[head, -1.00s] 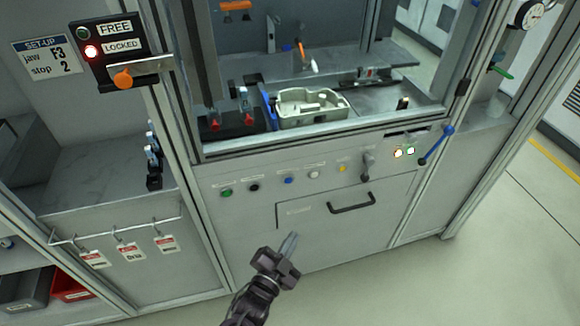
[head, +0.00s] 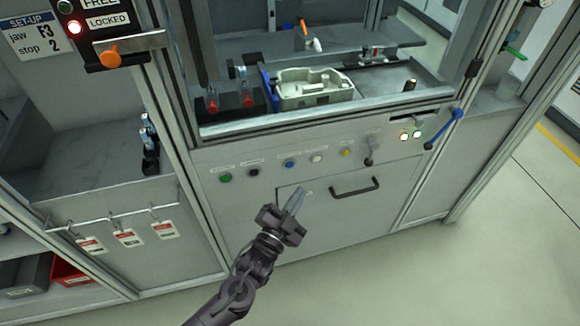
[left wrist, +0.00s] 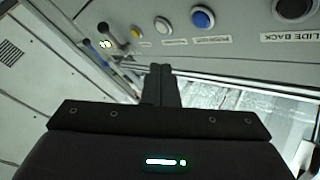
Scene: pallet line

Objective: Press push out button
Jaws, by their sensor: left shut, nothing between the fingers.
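A row of round buttons runs along the grey front panel: green (head: 225,178), black (head: 254,171), blue (head: 290,164), white (head: 317,158) and yellow (head: 346,152). In the left wrist view the black button (left wrist: 295,8) has a label reading "SLIDE BACK"; the blue button (left wrist: 202,18) and white button (left wrist: 162,25) have blurred labels. My left gripper (head: 298,199) is shut and empty, its fingertips below the blue and white buttons in the picture, apart from them. Its fingers also show in the left wrist view (left wrist: 160,72).
A drawer handle (head: 354,188) sits right of the gripper. A lever (head: 371,150), two lit lamps (head: 411,136) and a blue handle (head: 444,130) lie further right. A pale casting (head: 315,88) sits inside the machine. Red-and-white tags (head: 127,238) hang at left.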

